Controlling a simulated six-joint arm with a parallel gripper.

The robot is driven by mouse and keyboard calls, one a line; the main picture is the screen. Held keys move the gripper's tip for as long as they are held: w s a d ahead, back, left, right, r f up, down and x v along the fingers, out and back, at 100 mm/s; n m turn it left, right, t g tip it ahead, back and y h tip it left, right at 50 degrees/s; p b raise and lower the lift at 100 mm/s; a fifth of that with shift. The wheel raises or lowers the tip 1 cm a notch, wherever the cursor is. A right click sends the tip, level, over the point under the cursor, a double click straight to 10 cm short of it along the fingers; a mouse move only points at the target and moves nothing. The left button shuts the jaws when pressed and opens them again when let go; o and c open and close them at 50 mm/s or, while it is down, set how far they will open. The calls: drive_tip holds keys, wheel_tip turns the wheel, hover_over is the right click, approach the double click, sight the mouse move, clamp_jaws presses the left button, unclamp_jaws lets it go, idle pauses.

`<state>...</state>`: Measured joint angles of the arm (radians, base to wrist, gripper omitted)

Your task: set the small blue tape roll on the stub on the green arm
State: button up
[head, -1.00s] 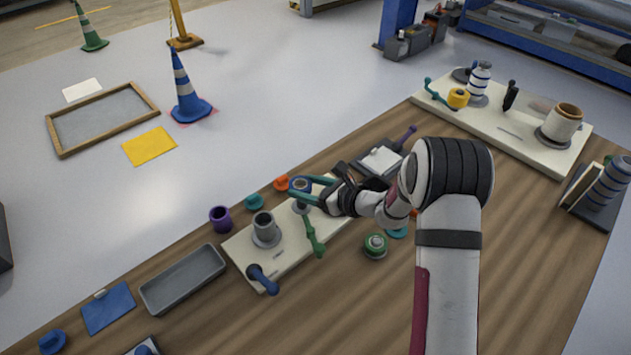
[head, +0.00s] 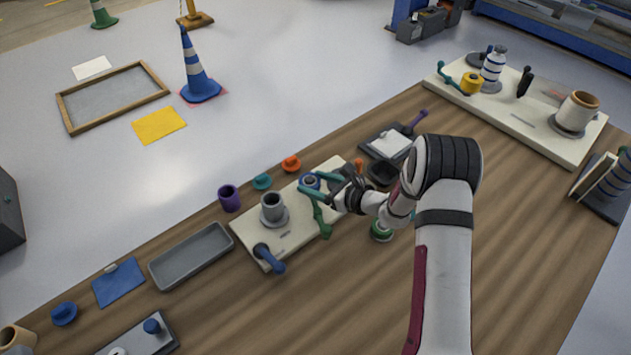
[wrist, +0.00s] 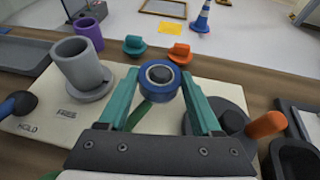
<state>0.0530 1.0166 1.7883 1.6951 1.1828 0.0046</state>
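The small blue tape roll (wrist: 160,90) has a pale core ring and a dark centre. It lies level between the teal fingertips of my gripper (wrist: 160,78), which appear to touch it on both sides. The roll also shows in the head view (head: 309,181), with my gripper (head: 310,183) around it. The green arm (head: 320,215) runs out from beneath the roll, and part of it shows in the wrist view (wrist: 141,115). The roll is over the arm's stub, which is mostly hidden. I cannot tell how fully it is seated.
A grey cylinder on a flange (wrist: 82,65) stands left on the cream board (head: 290,240). A blue-handled lever (head: 270,258) is at the board's near edge. Purple (head: 229,198), teal (head: 261,181) and orange (head: 291,163) pieces stand behind. An orange-handled part (wrist: 265,125) is close right.

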drive_tip(key=o, duration=0.4)
drive_tip(key=shift+o, duration=0.2)
drive_tip(key=v, duration=1.5)
drive_tip(key=shift+s+d+r, duration=0.2)
drive_tip(key=shift+s, duration=0.1)
